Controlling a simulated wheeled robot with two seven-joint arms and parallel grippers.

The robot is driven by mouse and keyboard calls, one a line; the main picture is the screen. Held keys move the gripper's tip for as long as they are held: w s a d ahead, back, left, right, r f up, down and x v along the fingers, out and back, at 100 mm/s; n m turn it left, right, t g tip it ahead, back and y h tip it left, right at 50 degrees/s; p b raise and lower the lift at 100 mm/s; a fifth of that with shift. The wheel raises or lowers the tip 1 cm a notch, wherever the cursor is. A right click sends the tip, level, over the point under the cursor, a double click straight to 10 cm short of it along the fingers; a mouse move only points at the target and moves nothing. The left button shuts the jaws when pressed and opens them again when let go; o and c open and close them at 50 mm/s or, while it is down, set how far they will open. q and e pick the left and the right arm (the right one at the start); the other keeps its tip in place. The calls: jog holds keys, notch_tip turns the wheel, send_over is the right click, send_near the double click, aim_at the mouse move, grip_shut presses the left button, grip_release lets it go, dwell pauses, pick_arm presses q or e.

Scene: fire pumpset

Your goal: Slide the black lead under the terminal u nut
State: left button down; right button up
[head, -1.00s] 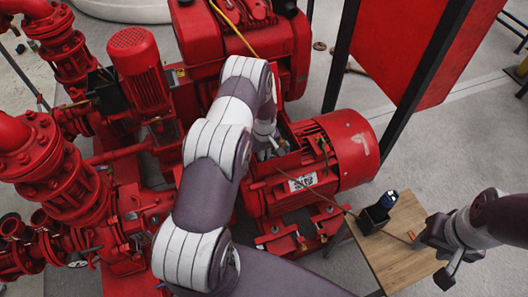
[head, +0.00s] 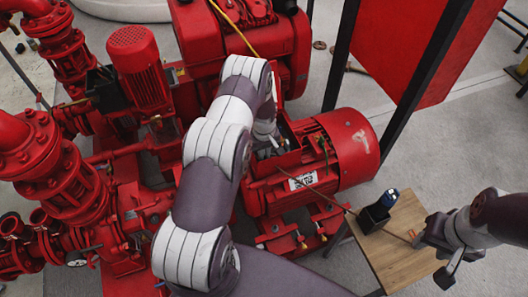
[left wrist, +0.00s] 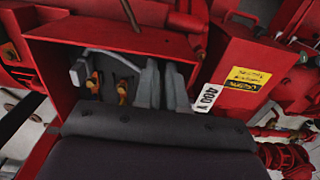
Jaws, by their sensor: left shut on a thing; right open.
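The open red terminal box (left wrist: 52,72) on the motor shows in the left wrist view. Inside it are brass terminal nuts (left wrist: 122,90) on studs; I cannot tell which is the U nut. My left gripper (left wrist: 164,88) reaches into the box, its grey fingers close together, right of the nuts. A grey wire (left wrist: 112,54) runs from the fingers to a grey block (left wrist: 79,73) at the left. The black lead is not clearly visible between the fingers. In the head view my left gripper (head: 270,140) is at the box. My right gripper (head: 438,252) is open over the small table.
The red motor (head: 345,150) lies right of the box. A wooden table (head: 398,262) carries a black holder (head: 374,218) with a blue-topped item (head: 389,197). A thin brown cable (head: 365,219) runs from the motor to the table. Red pumps and pipes (head: 75,190) crowd the left.

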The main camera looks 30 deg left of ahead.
pick_arm(q)
jog(key=shift+w+a+b, duration=0.85)
jog(key=shift+a+b, duration=0.1)
jog(key=shift+b, duration=0.05)
dwell(0.3)
jog(key=c, duration=0.8)
grip_release()
jog(key=shift+w+r+p, duration=0.1)
jog(key=shift+r+p, duration=0.7)
jog(key=shift+r, duration=0.15)
notch_tip(320, 180, up, 7)
jog(key=p, duration=0.4)
jog(key=shift+p, duration=0.4)
